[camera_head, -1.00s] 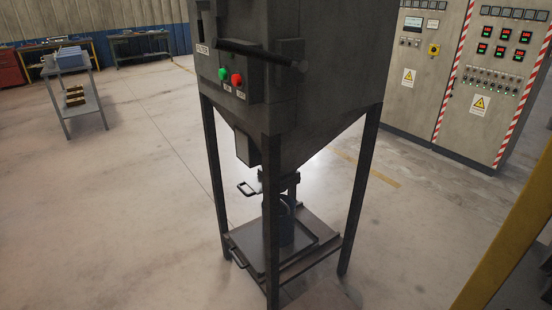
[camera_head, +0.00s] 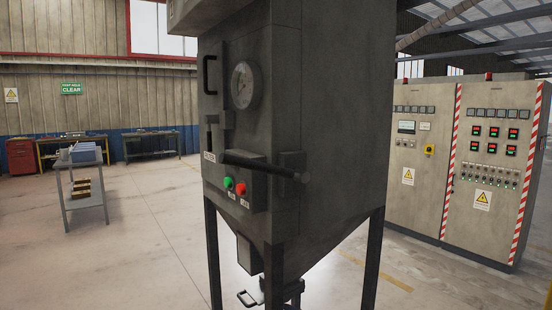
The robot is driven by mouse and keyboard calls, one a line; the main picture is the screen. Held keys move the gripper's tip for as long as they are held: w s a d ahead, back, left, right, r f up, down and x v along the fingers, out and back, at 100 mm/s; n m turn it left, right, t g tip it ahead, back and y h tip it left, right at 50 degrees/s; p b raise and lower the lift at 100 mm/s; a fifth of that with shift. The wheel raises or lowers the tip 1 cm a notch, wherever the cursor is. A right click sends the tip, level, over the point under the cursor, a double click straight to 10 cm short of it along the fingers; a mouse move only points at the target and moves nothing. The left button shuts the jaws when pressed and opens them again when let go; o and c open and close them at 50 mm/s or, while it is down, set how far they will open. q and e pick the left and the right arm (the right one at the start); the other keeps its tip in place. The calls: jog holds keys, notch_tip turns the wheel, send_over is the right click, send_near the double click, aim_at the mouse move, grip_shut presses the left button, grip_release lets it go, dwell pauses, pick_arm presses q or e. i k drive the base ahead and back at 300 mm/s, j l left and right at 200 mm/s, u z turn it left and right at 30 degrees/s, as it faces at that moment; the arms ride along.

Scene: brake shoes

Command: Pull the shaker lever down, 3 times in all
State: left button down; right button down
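The shaker lever appears to be the dark bar (camera_head: 258,165) on the grey machine (camera_head: 335,110). It sticks out across the front, tilted slightly down toward the right, and its right end stands by a block on the side face. A small white label (camera_head: 209,157) beside its left end is too small to read surely. Below the lever is a box with a green button (camera_head: 228,182) and a red button (camera_head: 241,188). Neither gripper is in view, and nothing touches the lever.
A round gauge (camera_head: 242,85) and a black door handle (camera_head: 209,75) are above the lever. The machine stands on dark legs (camera_head: 368,265). Control cabinets (camera_head: 470,165) stand at right, a shelf cart (camera_head: 85,195) at left. The floor (camera_head: 130,255) at left front is clear.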

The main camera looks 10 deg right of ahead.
aim_at(299, 175)
jog(key=i+j+z, duration=0.15)
jog(key=z, duration=0.3)
jog(key=i+j+z, duration=0.15)
jog(key=j+z, duration=0.15)
jog(key=z, duration=0.15)
jog(key=i+j, duration=0.15)
jog(key=j, duration=0.25)
jog(key=i+j+z, duration=0.15)
jog(key=j, duration=0.25)
jog(key=i+j, duration=0.1)
jog(key=j, duration=0.35)
jog(key=i+j+z, duration=0.1)
jog(key=j, duration=0.3)
